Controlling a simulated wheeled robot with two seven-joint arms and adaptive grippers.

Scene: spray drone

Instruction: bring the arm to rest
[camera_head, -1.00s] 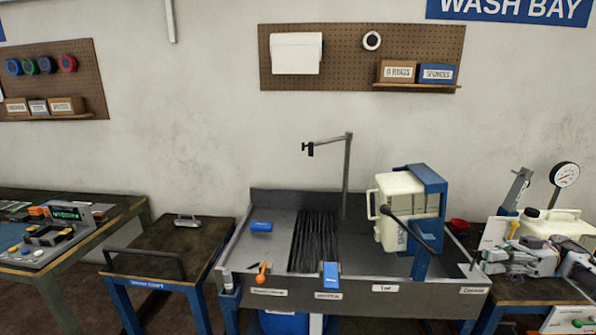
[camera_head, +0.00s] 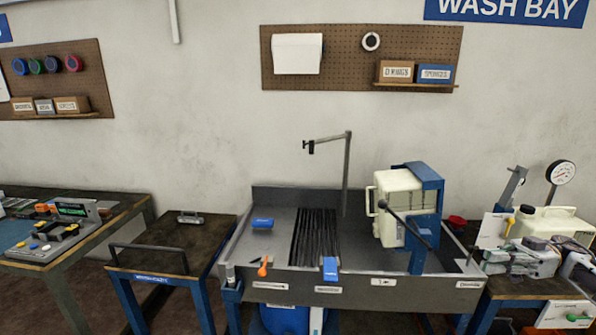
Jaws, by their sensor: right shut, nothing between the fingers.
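My right gripper (camera_head: 492,261) is at the right edge of the scene, over the right-hand bench, with its arm coming in from the right. Its fingers point left and look closed, with nothing visible between them. It is close in front of a cream container (camera_head: 552,222) and a white card (camera_head: 492,230); I cannot tell whether it touches either. My left gripper is not in view.
A grey wash sink (camera_head: 262,198) stands in the middle, with a cream tank (camera_head: 388,205) in a blue bracket, a blue sponge (camera_head: 262,223) and an orange-handled tool (camera_head: 263,266). A dark cart (camera_head: 165,238) stands to its left. A pressure gauge (camera_head: 561,173) rises at right.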

